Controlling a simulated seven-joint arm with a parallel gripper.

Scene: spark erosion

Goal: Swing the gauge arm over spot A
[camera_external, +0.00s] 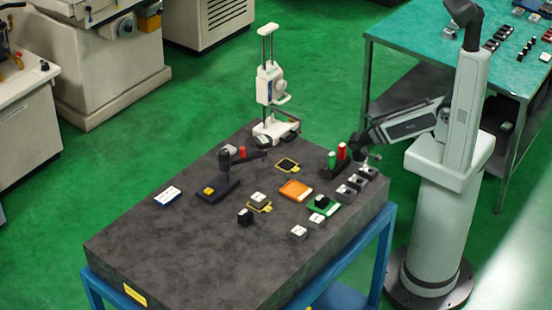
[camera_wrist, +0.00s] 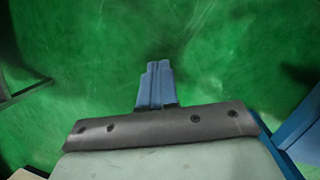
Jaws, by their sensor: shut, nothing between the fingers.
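A black gauge stand (camera_external: 223,165) stands on the dark stone table, left of its middle. Its gauge arm (camera_external: 252,156) reaches from the post to the right, ending short of a yellow-framed black square (camera_external: 287,164). A second yellow-framed spot (camera_external: 267,208) lies nearer the front with a grey block (camera_external: 258,198) on it. I cannot read which spot is A. My gripper (camera_external: 372,161) is at the table's right edge, well away from the gauge stand. In the wrist view its blue fingers (camera_wrist: 157,66) are shut and empty, with only green floor beyond.
A white height gauge (camera_external: 268,85) stands at the back. Red and green cylinders (camera_external: 341,152) and several grey blocks (camera_external: 346,193) are close to my gripper. An orange pad (camera_external: 295,190) and a green pad (camera_external: 331,208) lie mid-right. The table's front left is clear.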

